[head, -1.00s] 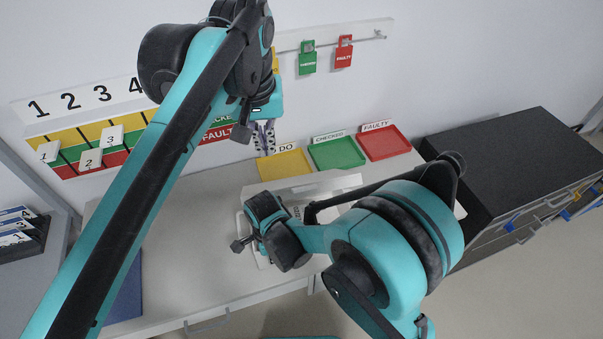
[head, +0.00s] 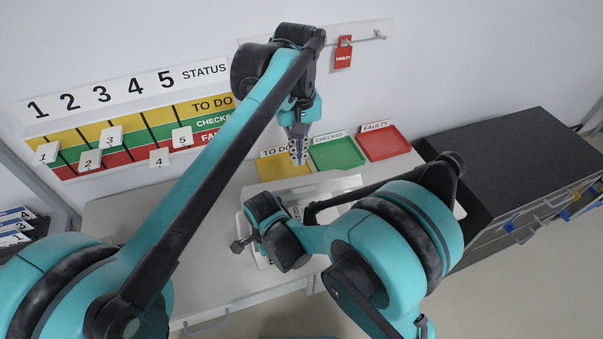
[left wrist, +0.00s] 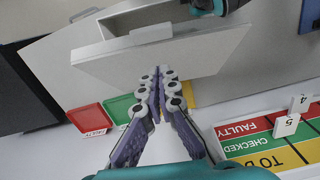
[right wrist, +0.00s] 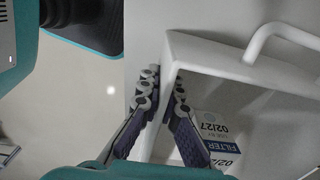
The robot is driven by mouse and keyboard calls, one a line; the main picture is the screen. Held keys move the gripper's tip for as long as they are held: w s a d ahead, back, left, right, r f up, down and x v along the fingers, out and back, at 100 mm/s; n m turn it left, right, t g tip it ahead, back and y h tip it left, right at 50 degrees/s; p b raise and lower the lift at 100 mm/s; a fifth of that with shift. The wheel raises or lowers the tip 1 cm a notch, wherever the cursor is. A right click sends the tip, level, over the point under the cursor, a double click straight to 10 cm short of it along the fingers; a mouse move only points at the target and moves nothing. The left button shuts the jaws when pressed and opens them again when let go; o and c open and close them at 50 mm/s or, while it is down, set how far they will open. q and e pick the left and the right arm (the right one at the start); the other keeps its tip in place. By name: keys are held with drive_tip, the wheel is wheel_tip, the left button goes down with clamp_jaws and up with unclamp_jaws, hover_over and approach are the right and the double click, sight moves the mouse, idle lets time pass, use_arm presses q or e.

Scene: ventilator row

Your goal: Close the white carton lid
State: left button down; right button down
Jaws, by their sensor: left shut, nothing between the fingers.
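The white carton (right wrist: 215,57) is open on the bench, with a labelled filter box (right wrist: 215,135) inside it. Its lid (left wrist: 105,62) stands raised along the side toward the coloured trays; it also shows in the head view (head: 345,183). My left gripper (head: 298,160) is shut and empty, pointing down above the yellow tray on the lid's far side. In the left wrist view its fingertips overlap the lid; I cannot tell whether they touch. My right gripper (right wrist: 164,90) has its fingers on both sides of the carton's wall. My right arm hides much of the carton in the head view.
Yellow (head: 285,166), green (head: 337,153) and red (head: 384,143) trays line the bench's back. A status board (head: 130,130) and a red tag (head: 343,55) are on the wall. A black-topped cabinet (head: 515,155) stands right. The bench's left part is clear.

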sight(302, 188)
use_arm(q)
drive_tip(key=shift+s+d+f, duration=0.2)
drive_tip(key=shift+s+f, duration=0.55)
drive_tip(key=shift+f, duration=0.25)
drive_tip(key=shift+s+d+f, duration=0.15)
drive_tip(key=shift+s+f, duration=0.55)
drive_tip(key=shift+f, duration=0.3)
